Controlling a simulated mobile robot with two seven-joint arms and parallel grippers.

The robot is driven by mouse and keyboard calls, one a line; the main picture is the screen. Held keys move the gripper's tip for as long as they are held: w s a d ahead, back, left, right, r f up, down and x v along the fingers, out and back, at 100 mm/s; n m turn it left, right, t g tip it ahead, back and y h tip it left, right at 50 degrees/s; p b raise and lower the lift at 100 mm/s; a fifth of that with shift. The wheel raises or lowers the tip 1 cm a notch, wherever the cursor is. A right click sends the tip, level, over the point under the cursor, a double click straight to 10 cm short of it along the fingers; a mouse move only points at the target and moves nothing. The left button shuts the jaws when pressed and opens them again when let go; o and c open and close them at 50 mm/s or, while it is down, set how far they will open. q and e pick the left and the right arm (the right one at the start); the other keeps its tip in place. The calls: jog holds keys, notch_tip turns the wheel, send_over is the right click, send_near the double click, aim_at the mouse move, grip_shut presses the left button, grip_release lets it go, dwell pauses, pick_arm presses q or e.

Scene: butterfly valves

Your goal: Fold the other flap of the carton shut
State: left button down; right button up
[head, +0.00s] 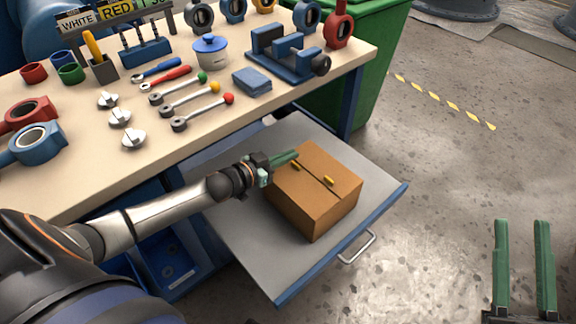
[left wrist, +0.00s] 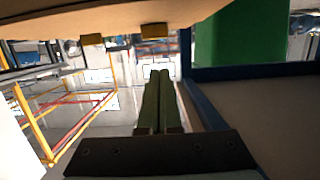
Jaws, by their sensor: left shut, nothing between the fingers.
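The brown carton (head: 300,208) sits on the grey pulled-out drawer. Its two top flaps look folded down flat, meeting at a dark seam, with a small yellow tab (head: 328,181) on one flap and another yellow tab (head: 296,166) on the other. My left gripper (head: 296,154) is shut and empty at the carton's far left top edge; I cannot tell whether it touches. In the left wrist view its closed green fingers (left wrist: 160,75) point forward, with a tan carton panel (left wrist: 50,24) along the top. My right gripper (head: 521,221) is open and empty, away from the carton.
The grey drawer (head: 225,225) has a metal handle (head: 357,247) at its front. The workbench (head: 60,190) behind holds valves, wrenches, a blue vise (head: 285,60) and a pot. A green bin (head: 375,80) stands behind the bench's right end.

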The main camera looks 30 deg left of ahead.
aim_at(288, 172)
pick_arm(q)
jog(key=shift+f+b, duration=0.5)
jog(key=shift+f, duration=0.05)
jog(key=shift+f+b, duration=0.5)
jog(key=shift+b, duration=0.05)
jog(key=shift+f+b, duration=0.45)
jog(key=shift+b, duration=0.1)
pick_arm(e)
jog(key=s+r+n+y, duration=0.4)
jog(key=y, duration=0.1)
jog(key=shift+s+a+y, duration=0.25)
jog(key=shift+a+y, duration=0.15)
jog(key=shift+a, duration=0.05)
pick_arm(q)
jog(key=shift+w+f, duration=0.15)
jog(key=shift+f, duration=0.4)
pick_arm(e)
jog(key=shift+r, duration=0.2)
